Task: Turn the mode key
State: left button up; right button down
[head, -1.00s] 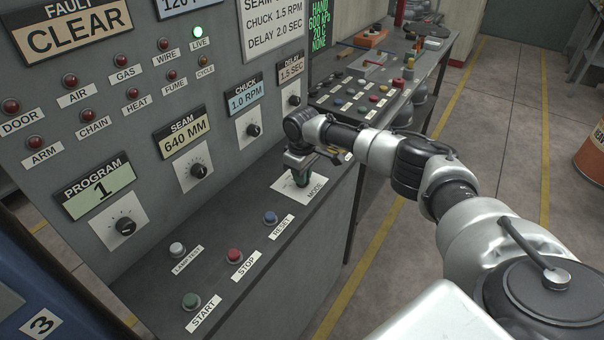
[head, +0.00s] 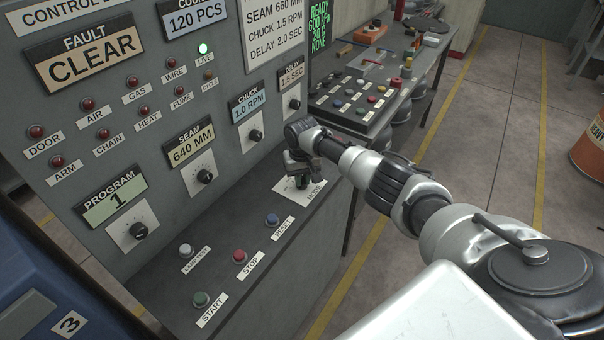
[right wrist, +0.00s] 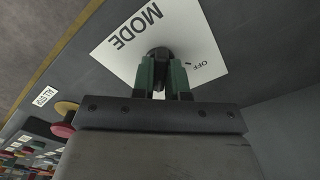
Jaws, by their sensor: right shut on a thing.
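The mode key is a dark knob on a white plate (head: 284,190) marked MODE, on the panel's sloping shelf. In the right wrist view the plate (right wrist: 118,55) shows MODE and an OFF mark. My right gripper (head: 302,182) points down over the plate and is shut on the key. Its two green fingers (right wrist: 163,77) stand on either side of the dark key (right wrist: 158,53). The fingers hide most of the key, so I cannot read its exact angle. My left gripper is not in view.
START (head: 200,298), STOP (head: 239,256) and RESET (head: 271,220) buttons sit on the same shelf. The small screen (head: 319,27) reads READY. A bench with a button panel (head: 355,103) stands beyond my right arm.

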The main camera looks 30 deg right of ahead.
jog(key=shift+m, duration=0.5)
jog(key=c, duration=1.1)
grip_release()
jog(key=shift+c, duration=0.2)
notch_tip(320, 180, up, 11)
jog(key=b, duration=0.1)
jog(key=shift+f, duration=0.15)
